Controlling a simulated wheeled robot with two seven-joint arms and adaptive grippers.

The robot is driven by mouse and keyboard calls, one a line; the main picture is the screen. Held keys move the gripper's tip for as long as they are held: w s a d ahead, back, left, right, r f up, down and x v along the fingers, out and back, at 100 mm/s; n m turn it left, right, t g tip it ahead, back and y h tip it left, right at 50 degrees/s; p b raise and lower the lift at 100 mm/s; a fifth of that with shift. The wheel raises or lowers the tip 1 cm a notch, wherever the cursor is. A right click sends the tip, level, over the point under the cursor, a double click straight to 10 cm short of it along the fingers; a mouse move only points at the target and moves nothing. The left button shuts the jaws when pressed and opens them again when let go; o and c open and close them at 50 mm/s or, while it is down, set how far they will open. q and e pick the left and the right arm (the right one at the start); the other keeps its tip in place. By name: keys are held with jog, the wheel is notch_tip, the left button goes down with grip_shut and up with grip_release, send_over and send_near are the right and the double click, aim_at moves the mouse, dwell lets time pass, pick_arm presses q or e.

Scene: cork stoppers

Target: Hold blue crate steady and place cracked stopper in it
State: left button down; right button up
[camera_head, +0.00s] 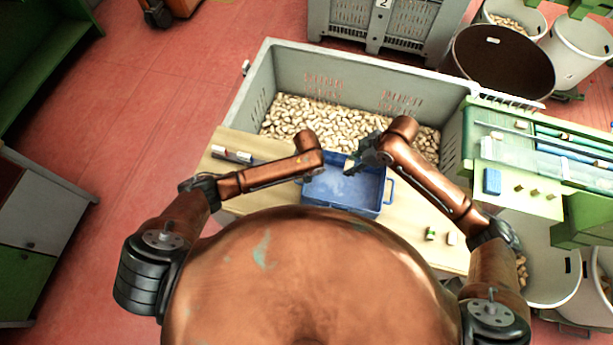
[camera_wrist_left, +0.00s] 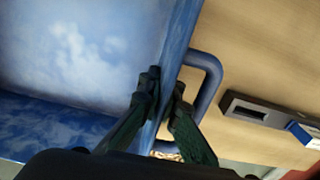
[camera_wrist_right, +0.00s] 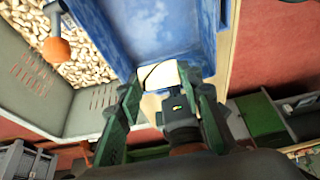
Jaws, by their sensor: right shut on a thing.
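The blue crate (camera_head: 345,200) stands on the light wooden table (camera_head: 420,250), open at the top. In the left wrist view its wall (camera_wrist_left: 176,45) runs between the fingers of my left gripper (camera_wrist_left: 164,90), beside the blue handle; they appear shut on it. My left forearm hides this gripper in the head view. My right gripper (camera_head: 359,163) is over the crate's far part. In the right wrist view a pale stopper (camera_wrist_right: 158,75) with a dark crack line sits between the green fingers of my right gripper (camera_wrist_right: 166,92), which is shut on it.
A large grey bin (camera_head: 290,65) full of stoppers (camera_head: 300,118) stands just beyond the table. A small dark holder (camera_head: 232,155) lies left of the crate. A small green item (camera_head: 430,233) and a loose stopper (camera_head: 452,239) lie at right. A green-framed sorting stand (camera_head: 520,175) bounds the right side.

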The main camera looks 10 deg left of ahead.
jog(key=shift+f, duration=2.3)
jog(key=o, duration=0.8)
jog(key=v, duration=1.2)
